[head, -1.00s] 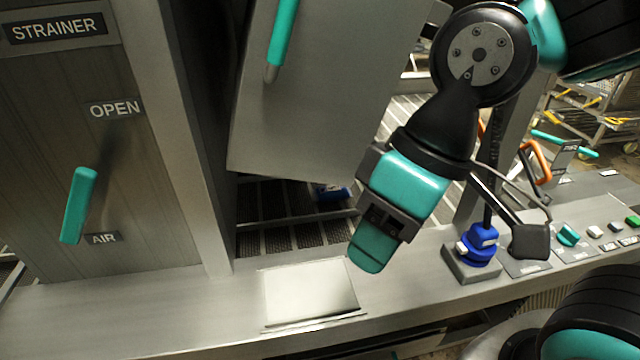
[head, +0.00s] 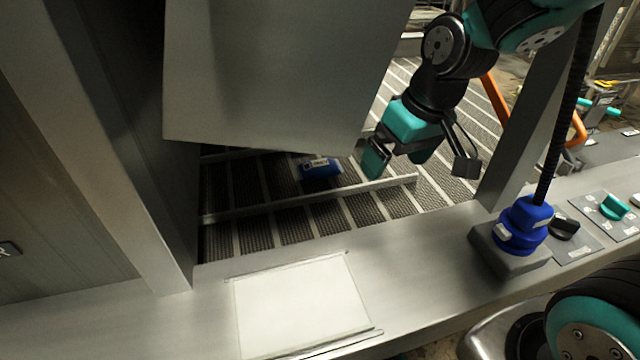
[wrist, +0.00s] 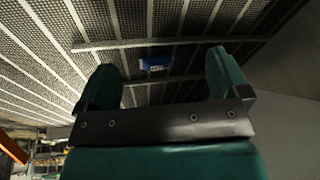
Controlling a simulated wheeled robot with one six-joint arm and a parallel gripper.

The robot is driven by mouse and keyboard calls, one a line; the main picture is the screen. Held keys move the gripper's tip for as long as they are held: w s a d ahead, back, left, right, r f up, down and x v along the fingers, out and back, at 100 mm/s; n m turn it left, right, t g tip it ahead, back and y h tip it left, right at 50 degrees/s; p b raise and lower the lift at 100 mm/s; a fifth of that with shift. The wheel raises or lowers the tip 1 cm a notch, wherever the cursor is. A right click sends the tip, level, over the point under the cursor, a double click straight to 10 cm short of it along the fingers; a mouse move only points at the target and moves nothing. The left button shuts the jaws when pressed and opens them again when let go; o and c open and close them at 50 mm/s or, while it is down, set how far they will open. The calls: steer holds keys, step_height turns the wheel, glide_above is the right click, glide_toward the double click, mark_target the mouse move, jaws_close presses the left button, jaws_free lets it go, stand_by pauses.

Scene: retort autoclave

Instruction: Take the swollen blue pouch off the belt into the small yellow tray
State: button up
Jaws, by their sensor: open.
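A blue pouch (head: 322,170) with a pale label lies on the dark slatted belt (head: 305,223), just below the lower edge of a big grey panel. Whether it is swollen I cannot tell. My gripper (head: 398,160) is open and empty, to the right of the pouch in the head view. In the wrist view the pouch (wrist: 156,61) shows small beyond the gap between the two teal fingers (wrist: 160,75), and nothing touches it. I see no clearly yellow tray; a pale flat rectangular piece (head: 300,305) lies on the steel ledge in front.
The grey panel (head: 280,75) hangs over the belt's far part. A low metal rail (head: 300,202) crosses the belt in front of the pouch. A blue knobbed fitting (head: 523,225) with a black hose stands on the ledge at right. The ledge between is clear.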

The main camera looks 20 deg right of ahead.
steer(key=w+n, duration=0.2)
steer(key=w, duration=0.5)
steer(key=n+g+y+b, duration=0.1)
steer(key=n+g+y, duration=0.15)
steer(key=n, duration=0.55)
glide_above(322, 162)
steer(key=s+d, duration=0.4)
steer(key=s, duration=0.2)
steer(key=f, duration=0.2)
steer(key=w+d+f+n, duration=0.2)
steer(key=w+f+n, duration=0.1)
steer(key=w+n, duration=0.2)
steer(key=b+x, duration=0.1)
steer(key=x, duration=0.4)
steer(key=b+x, duration=0.2)
steer(key=x, duration=0.4)
steer(key=shift+w+f, duration=0.1)
steer(key=shift+w, duration=0.15)
steer(key=x, duration=0.5)
steer(key=shift+w+a+f+b, duration=0.25)
steer(key=shift+w+b, duration=0.05)
steer(key=shift+w, duration=0.05)
steer(key=shift+r, duration=0.1)
steer(key=c, duration=1)
